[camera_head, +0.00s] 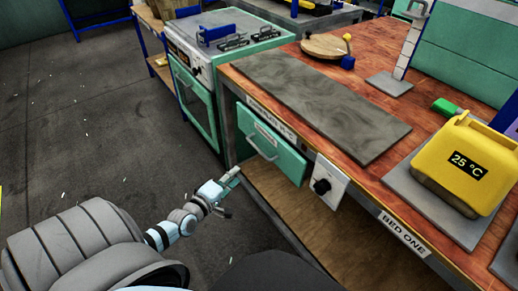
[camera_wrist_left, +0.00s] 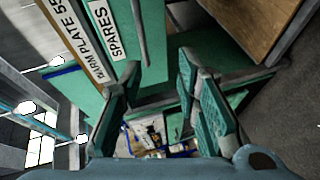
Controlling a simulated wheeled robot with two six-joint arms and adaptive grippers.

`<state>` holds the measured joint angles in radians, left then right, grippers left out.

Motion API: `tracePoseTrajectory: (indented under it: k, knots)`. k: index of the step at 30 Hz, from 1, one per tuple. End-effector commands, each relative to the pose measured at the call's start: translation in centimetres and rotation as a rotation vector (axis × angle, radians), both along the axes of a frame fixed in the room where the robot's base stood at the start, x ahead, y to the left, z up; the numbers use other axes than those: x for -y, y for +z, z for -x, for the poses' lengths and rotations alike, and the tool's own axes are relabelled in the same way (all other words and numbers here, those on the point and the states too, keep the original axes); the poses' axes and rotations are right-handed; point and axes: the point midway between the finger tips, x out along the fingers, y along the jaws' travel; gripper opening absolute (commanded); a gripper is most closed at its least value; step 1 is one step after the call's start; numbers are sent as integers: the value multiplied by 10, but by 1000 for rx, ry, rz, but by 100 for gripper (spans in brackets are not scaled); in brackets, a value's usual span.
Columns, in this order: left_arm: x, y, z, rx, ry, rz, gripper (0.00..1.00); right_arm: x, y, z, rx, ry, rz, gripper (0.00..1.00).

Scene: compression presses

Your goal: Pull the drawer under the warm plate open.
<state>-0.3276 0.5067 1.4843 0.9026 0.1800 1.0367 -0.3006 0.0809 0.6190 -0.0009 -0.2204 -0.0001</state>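The warm plate (camera_head: 318,103) is a flat grey slab on the wooden bench top. The green drawer (camera_head: 283,154) sits below it in the bench front, with a pale bar handle (camera_head: 262,146) and a label. In the left wrist view the drawer's front (camera_wrist_left: 122,72) shows a "SPARES" label, with the grey handle bar (camera_wrist_left: 141,32) at the top. My left gripper (camera_head: 234,174) is in front of and below the drawer, apart from the handle. In the left wrist view its fingers (camera_wrist_left: 158,82) are spread and empty. My right gripper is out of view.
A control box with a black knob (camera_head: 322,186) is right of the drawer. A yellow block reading 25 °C (camera_head: 470,160) stands on the bench. A green-doored oven unit (camera_head: 195,100) is at left. An open wooden shelf (camera_head: 290,205) lies below; the floor at left is clear.

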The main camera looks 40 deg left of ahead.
Motion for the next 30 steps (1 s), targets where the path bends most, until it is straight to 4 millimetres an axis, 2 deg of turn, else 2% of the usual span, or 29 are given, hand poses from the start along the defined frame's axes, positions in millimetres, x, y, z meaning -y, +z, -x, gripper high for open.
tracePoseTrajectory:
  k: [1,4,8,12,16,18,23,30]
  knots:
    - [1,7,-9,49,5,60,30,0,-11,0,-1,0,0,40]
    - [-1,16,-24,74,11,96,30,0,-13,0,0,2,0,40]
    - [-4,9,-55,74,13,94,30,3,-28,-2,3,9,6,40]
    - [-9,-1,-97,72,14,95,30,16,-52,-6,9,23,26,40]
    - [-13,-7,-125,68,15,93,30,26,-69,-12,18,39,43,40]
    - [-14,-8,-135,68,15,92,30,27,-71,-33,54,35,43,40]
    - [-15,-7,-147,65,14,93,30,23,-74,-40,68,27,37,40]
    - [-15,-5,-148,65,14,92,30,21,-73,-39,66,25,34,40]
